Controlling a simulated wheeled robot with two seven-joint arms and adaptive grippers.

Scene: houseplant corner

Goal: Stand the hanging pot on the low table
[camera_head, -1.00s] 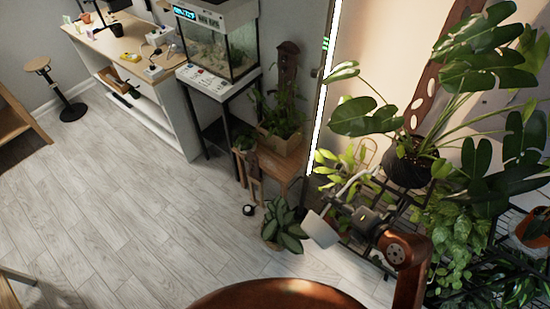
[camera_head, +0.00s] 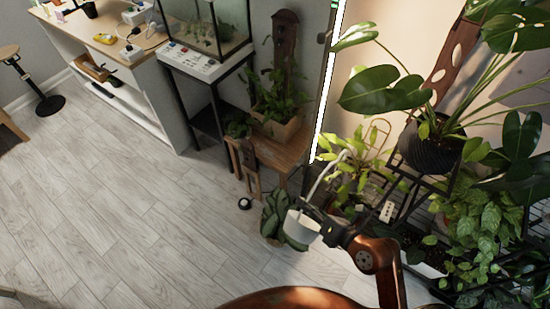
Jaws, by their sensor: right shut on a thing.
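The hanging pot (camera_head: 301,226) is a small whitish-grey pot with a pale curved hanger (camera_head: 322,178) rising from it to the upper right. My right gripper (camera_head: 331,229) is shut on it at its right side and holds it in front of a leafy floor plant (camera_head: 275,216). The pot hides part of that plant. A low wooden table (camera_head: 292,157), which seems to be the one meant, stands behind and above the pot in the picture. A planter box (camera_head: 275,127) stands on it. My left gripper is out of view.
A black wire plant rack with a large dark pot (camera_head: 430,153) and trailing plants (camera_head: 478,222) fills the right side. An aquarium (camera_head: 207,25) on a stand and a workbench (camera_head: 130,85) stand at the back left.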

